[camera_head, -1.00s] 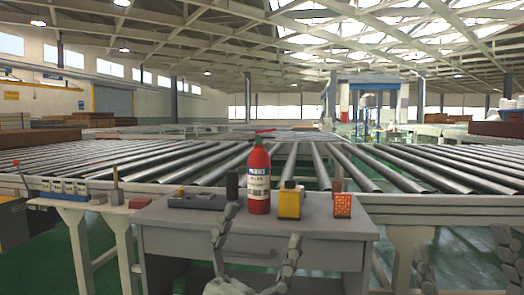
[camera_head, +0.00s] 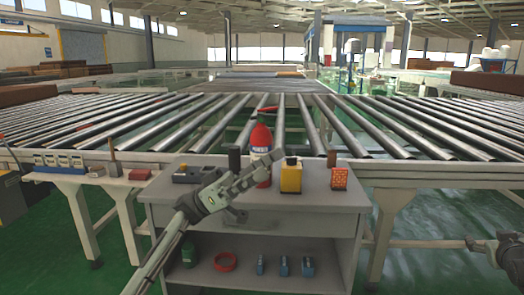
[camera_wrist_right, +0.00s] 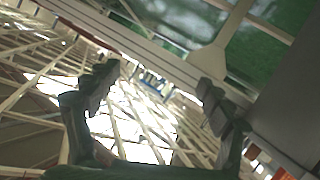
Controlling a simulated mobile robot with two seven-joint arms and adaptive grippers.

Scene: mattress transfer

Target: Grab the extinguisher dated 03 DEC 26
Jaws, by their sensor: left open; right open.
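A red extinguisher (camera_head: 260,138) with a white and blue label stands upright on the grey workbench (camera_head: 215,213). My left gripper (camera_head: 262,170) is open and lies in front of its lower part in the head view, hiding much of it. I cannot tell whether they touch. No date is readable. My right gripper (camera_head: 482,244) is open and empty at the right edge, away from the bench. Its two spread fingers show in the right wrist view (camera_wrist_right: 160,85).
A yellow container (camera_head: 291,178) and an orange-red patterned box (camera_head: 339,178) stand right of the extinguisher. A dark device (camera_head: 195,174) lies left. The lower shelf holds a green bottle (camera_head: 188,250), red ring (camera_head: 225,262) and small blue items (camera_head: 283,266). A roller conveyor (camera_head: 420,125) runs behind.

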